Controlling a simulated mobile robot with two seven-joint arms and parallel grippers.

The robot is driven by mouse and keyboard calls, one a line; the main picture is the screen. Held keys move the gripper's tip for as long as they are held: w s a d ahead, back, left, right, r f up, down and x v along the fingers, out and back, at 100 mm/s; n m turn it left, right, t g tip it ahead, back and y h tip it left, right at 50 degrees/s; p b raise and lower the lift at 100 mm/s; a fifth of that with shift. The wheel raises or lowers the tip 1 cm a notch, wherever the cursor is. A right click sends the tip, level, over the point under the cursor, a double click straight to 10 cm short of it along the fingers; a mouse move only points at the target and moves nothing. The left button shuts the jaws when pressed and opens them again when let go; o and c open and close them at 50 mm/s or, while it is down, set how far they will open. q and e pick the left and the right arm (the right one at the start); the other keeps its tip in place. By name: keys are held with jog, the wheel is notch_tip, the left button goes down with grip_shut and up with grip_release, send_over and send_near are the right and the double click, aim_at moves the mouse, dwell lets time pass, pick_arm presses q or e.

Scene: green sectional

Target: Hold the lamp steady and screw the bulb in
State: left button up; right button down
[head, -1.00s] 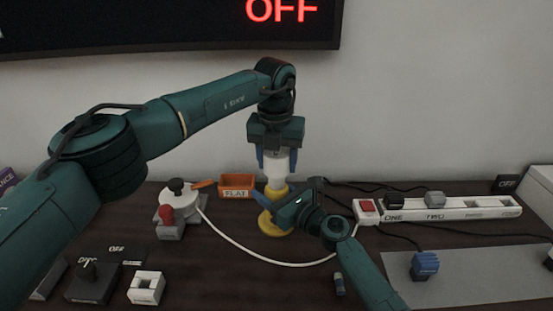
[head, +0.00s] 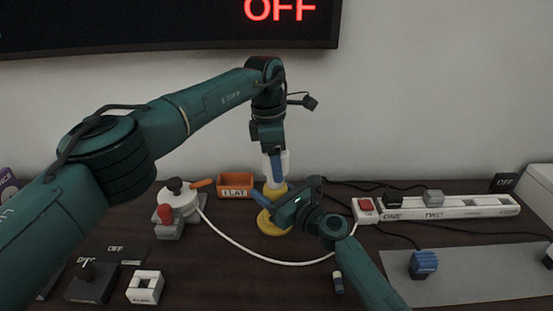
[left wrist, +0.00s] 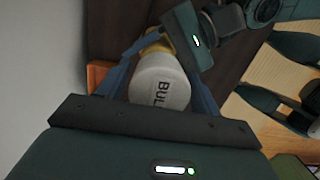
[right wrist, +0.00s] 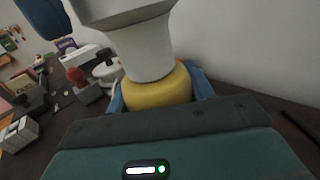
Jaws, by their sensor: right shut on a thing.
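The white bulb (head: 285,160) stands upright on the yellow lamp (head: 273,222); its end with lettering faces up in the left wrist view (left wrist: 160,88). My left gripper (head: 276,172) points down over the bulb, one finger on each side, and looks open, with a narrow gap beside the bulb. My right gripper (right wrist: 160,95) is shut on the lamp's yellow neck (right wrist: 157,88), with the bulb's white lower part right above it. The joint between bulb and lamp is partly hidden in the head view.
An orange tray (head: 236,180) stands behind left. A white round device with a red knob (head: 165,214) is on the left. A white power strip (head: 450,208) and grey mat (head: 470,277) lie right. A white cable crosses the front. The wall screen reads OFF.

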pick_arm(q)
jog(key=shift+o, duration=1.2)
jog(key=shift+r, duration=0.1)
jog(key=r, duration=0.4)
jog(key=a+r, duration=0.1)
jog(key=r, duration=0.6)
jog(key=shift+a+r, duration=0.2)
jog(key=shift+r, duration=0.15)
pick_arm(e)
jog(key=shift+c, duration=2.4)
grip_release()
